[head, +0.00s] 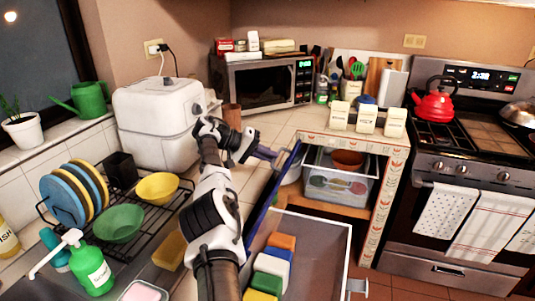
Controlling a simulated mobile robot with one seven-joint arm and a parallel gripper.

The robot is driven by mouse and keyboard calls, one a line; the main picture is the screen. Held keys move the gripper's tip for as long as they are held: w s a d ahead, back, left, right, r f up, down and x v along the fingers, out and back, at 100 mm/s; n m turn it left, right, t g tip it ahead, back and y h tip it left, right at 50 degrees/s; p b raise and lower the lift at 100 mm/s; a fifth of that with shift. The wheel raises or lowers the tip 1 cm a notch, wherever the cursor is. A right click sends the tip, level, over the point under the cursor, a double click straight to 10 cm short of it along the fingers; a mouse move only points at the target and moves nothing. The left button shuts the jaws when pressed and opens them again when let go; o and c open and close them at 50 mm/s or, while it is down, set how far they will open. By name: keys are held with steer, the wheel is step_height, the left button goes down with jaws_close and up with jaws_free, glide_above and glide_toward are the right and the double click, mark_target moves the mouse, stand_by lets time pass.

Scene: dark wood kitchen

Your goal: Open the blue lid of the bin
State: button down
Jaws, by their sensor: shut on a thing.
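The blue lid (269,203) shows nearly edge-on as a narrow dark blue strip, standing up steeply at the left side of the bin. The bin (318,240) is a grey, pale-rimmed open container at the bottom centre, and its inside is visible. My gripper (272,154) is at the upper end of the lid, reaching it from the left. Its fingers look shut on the lid's edge, though the contact is small in the picture. My arm hides part of the counter left of the lid.
Orange, white, green and yellow blocks (272,262) lie in the bin. Behind is an open cabinet with a clear box (338,186). A white appliance (155,118) and dish rack (110,205) stand left; the stove (470,160) is right. Floor between bin and stove looks free.

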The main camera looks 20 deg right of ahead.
steer(key=shift+a+f, duration=0.25)
stand_by(0.5)
